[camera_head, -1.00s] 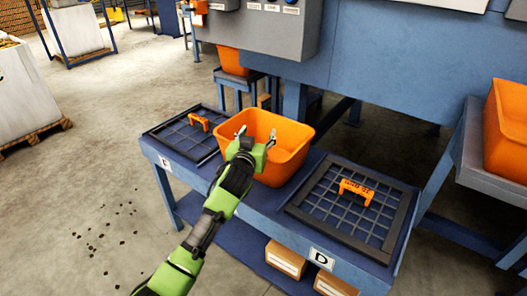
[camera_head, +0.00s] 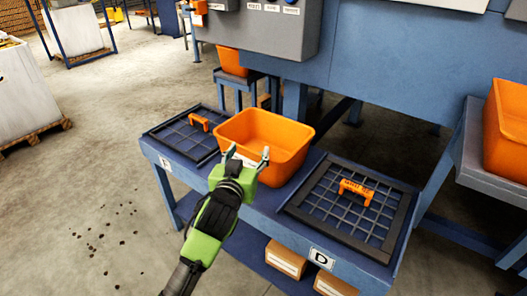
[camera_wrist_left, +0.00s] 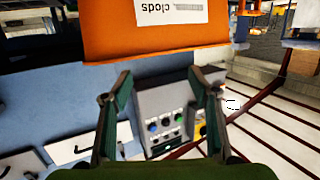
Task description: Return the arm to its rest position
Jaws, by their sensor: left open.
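My left arm comes in from the bottom of the head view. Its gripper (camera_head: 247,156) is open and empty, in front of the near side of an orange bin (camera_head: 290,165) on the blue table. In the left wrist view the two fingers (camera_wrist_left: 158,95) stand apart with nothing between them. An orange bin with a label reading "clods" (camera_wrist_left: 155,40) shows upside down at the top of that view. My right gripper is not in view.
Dark grid screens with orange handles lie left (camera_head: 185,137) and right (camera_head: 350,205) of the bin on the blue table (camera_head: 265,205). Boxes (camera_head: 285,260) sit on the lower shelf. Another orange bin (camera_head: 508,130) stands at right. Open floor (camera_head: 90,190) lies to the left.

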